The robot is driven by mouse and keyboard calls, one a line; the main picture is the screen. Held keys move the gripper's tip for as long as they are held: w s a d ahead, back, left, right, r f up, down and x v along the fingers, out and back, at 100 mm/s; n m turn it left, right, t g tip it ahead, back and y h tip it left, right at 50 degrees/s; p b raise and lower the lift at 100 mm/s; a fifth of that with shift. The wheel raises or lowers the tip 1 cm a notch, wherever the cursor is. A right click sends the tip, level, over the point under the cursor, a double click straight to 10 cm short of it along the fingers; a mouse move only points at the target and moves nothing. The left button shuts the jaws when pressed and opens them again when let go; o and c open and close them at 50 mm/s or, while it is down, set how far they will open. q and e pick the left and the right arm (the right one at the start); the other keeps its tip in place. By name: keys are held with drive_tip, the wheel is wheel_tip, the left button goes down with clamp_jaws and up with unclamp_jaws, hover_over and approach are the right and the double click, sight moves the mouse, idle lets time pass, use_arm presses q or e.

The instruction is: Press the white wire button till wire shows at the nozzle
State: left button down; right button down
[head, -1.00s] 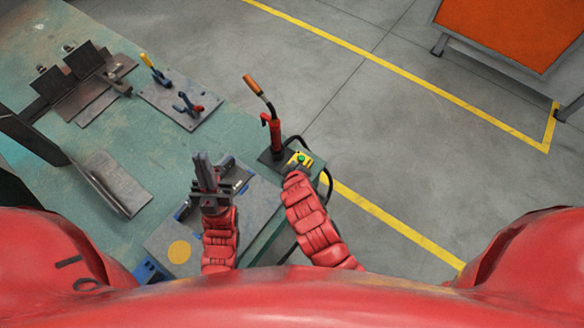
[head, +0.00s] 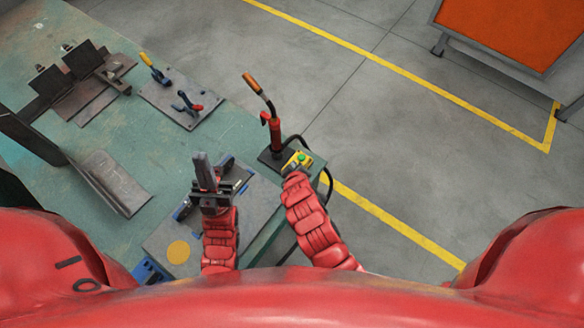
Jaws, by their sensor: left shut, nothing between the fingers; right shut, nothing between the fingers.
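The welding torch stands at the bench's right corner, with a red handle (head: 276,133) and a copper-coloured nozzle (head: 251,82) at its upper end. I cannot make out wire at the nozzle at this size. A yellow button box (head: 306,161) with a green button (head: 302,157) sits beside the torch base. The white wire button cannot be made out clearly. My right gripper (head: 294,168) is shut, at the near edge of the box and covering part of it; contact cannot be told. My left gripper (head: 202,162) is shut and empty over the grey plate, left of the torch.
The green bench (head: 150,150) carries a plate with toggle clamps (head: 184,104), steel angle pieces (head: 118,183) and a grey plate with a yellow disc (head: 178,252). A black cable (head: 328,187) hangs by the bench's right corner. Open floor lies to the right.

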drive_tip(key=shift+f+b, duration=0.4)
drive_tip(key=shift+f, duration=0.05)
idle(0.6)
drive_tip(key=shift+r, duration=0.1)
idle(0.7)
drive_tip(key=shift+r+p, duration=0.4)
drive_tip(key=shift+r, duration=0.4)
drive_tip(key=shift+r+p, duration=1.2)
drive_tip(key=shift+r, duration=1.35)
